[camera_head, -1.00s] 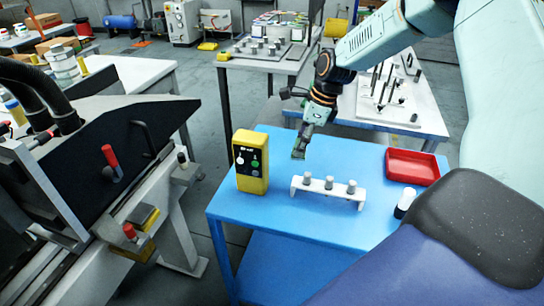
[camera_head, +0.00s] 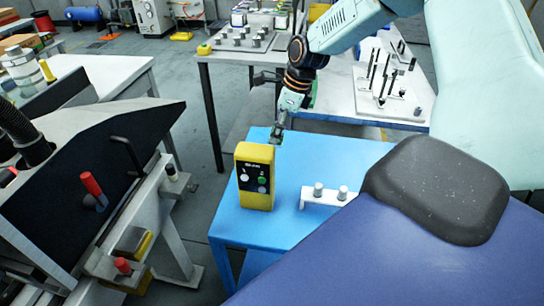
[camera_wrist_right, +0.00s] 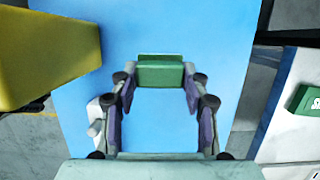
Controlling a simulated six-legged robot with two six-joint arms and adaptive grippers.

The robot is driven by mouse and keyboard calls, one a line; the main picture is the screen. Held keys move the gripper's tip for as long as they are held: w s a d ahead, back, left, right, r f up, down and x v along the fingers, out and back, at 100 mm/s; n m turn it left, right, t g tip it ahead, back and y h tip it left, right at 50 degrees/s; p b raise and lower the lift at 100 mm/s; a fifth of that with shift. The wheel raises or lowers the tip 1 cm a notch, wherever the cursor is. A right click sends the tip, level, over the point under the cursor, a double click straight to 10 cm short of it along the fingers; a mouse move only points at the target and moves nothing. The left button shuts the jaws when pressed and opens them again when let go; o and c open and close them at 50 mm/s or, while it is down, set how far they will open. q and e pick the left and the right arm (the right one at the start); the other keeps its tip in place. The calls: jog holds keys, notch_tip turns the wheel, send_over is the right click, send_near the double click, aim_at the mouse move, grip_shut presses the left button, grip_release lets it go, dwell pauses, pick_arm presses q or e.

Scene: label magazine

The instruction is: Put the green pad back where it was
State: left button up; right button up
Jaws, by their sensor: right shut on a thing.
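My right gripper (camera_head: 277,138) hangs over the blue table (camera_head: 225,218), just behind and right of the yellow button box (camera_head: 255,185) in the head view. In the right wrist view, its fingers (camera_wrist_right: 160,80) are shut on a green pad (camera_wrist_right: 160,73), held between the fingertips with the blue tabletop behind it. The pad does not show clearly in the head view. Whether it touches the table I cannot tell. My left gripper is not in view.
The yellow box (camera_wrist_right: 45,55) stands close by at the left in the wrist view. A white rack with grey knobs (camera_head: 318,199) stands on the blue table. Another green block (camera_wrist_right: 306,99) lies on a pale surface at the right. A machine with a red handle (camera_head: 92,184) is at left.

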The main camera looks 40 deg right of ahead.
aim_at(282, 140)
jog(key=f+b, duration=0.1)
jog(key=f, duration=0.1)
jog(key=s+f+b, duration=0.1)
jog(key=f, duration=0.2)
jog(key=shift+f, duration=0.15)
jog(key=shift+w+f, duration=0.25)
jog(key=shift+f, duration=0.4)
jog(key=shift+s+f+b, duration=0.15)
jog(key=shift+f+b, duration=0.3)
jog(key=shift+f, duration=0.3)
jog(key=shift+s+f+b, duration=0.1)
jog(key=shift+f+b, duration=0.35)
jog(key=shift+f, duration=0.3)
jog(key=shift+w, duration=0.15)
jog(key=shift+w+f, duration=0.1)
jog(key=o, duration=1.1)
jog(key=shift+s, duration=0.2)
jog(key=shift+w, duration=0.1)
